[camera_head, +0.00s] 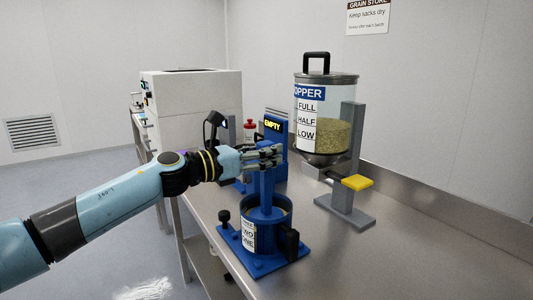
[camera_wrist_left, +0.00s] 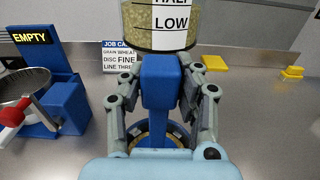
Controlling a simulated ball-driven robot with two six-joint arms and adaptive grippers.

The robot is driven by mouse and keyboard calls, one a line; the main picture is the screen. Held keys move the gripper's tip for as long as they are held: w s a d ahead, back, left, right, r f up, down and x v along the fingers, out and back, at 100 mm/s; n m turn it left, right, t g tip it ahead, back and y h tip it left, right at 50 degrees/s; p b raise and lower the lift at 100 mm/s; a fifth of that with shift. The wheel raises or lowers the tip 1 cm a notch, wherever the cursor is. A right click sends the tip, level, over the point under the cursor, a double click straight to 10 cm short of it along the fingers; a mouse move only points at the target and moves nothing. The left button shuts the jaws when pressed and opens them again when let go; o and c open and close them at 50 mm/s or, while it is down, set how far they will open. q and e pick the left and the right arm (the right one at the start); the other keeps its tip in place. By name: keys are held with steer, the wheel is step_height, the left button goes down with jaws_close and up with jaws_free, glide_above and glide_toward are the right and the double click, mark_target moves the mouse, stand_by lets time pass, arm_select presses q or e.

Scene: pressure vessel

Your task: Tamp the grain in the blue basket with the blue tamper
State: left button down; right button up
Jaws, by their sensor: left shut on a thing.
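My left gripper (camera_head: 264,157) reaches in from the left and is shut on the upper part of the blue tamper (camera_head: 267,186). In the left wrist view the gripper (camera_wrist_left: 163,92) has its fingers on both sides of the blue tamper handle (camera_wrist_left: 160,75). The tamper is upright, and its lower end goes down into the blue basket (camera_head: 279,234). The basket stands on a blue base and has a white line label on its side and a black handle at right. The grain inside is mostly hidden by the tamper. My right gripper is not in view.
A clear hopper (camera_head: 324,118) of grain stands behind right on a grey stand with a yellow lever (camera_head: 357,182). A job card (camera_wrist_left: 118,56) also shows. The steel bench (camera_head: 420,245) is clear at right.

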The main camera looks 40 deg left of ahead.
arm_select(q)
steer(key=shift+r+p, duration=1)
steer(key=shift+r, duration=0.35)
step_height(320, 180, up, 4)
steer(key=p, duration=0.3)
steer(key=shift+r+p, duration=0.1)
steer(key=shift+p, duration=0.3)
